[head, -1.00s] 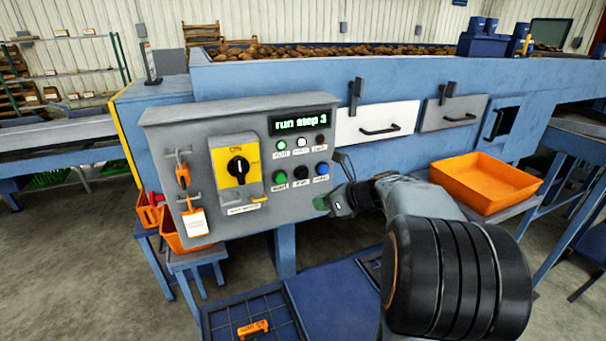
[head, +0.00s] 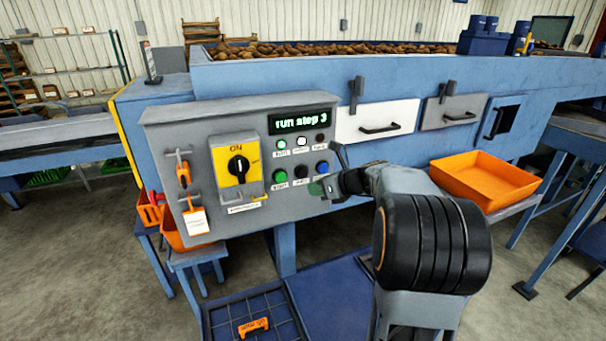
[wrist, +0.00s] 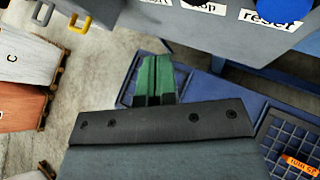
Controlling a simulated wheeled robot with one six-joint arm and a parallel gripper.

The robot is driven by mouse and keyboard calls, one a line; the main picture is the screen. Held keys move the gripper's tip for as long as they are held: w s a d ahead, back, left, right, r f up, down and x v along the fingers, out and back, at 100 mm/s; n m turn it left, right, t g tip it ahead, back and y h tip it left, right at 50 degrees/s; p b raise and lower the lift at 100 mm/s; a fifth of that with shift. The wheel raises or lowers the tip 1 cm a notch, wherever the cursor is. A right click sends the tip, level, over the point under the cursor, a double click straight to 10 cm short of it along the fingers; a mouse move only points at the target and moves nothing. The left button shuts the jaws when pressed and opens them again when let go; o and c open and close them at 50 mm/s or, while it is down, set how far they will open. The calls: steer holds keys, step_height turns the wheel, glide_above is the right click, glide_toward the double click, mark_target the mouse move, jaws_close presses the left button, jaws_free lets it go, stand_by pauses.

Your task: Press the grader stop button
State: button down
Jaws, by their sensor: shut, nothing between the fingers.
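The grey control panel (head: 222,135) stands on the front of the blue grader. Its lower button row has a green button (head: 280,175), a black button (head: 301,171) in the middle and a blue button (head: 322,168). The blue reset button (wrist: 284,6) shows at the top right. My gripper (head: 316,188) has green fingertips just below the black and blue buttons. Its fingers are together and empty in the wrist view (wrist: 154,78); contact with the panel cannot be seen.
A yellow rotary switch (head: 238,165) marked ON and an orange lock with a tag (head: 195,222) are left on the panel. The display (head: 299,120) reads "run step 3". An orange tray (head: 487,180) stands at the right. Floor mats lie below.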

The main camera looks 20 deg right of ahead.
mark_target(303, 173)
steer(key=shift+w+p, duration=0.75)
steer(key=shift+w, duration=1.2)
steer(key=shift+w, duration=0.1)
stand_by(0.6)
steer(key=shift+w+p, duration=0.35)
steer(key=shift+p, duration=0.05)
steer(key=shift+w+p, duration=0.35)
steer(key=shift+w, duration=0.1)
stand_by(0.8)
steer(key=shift+s, duration=0.9)
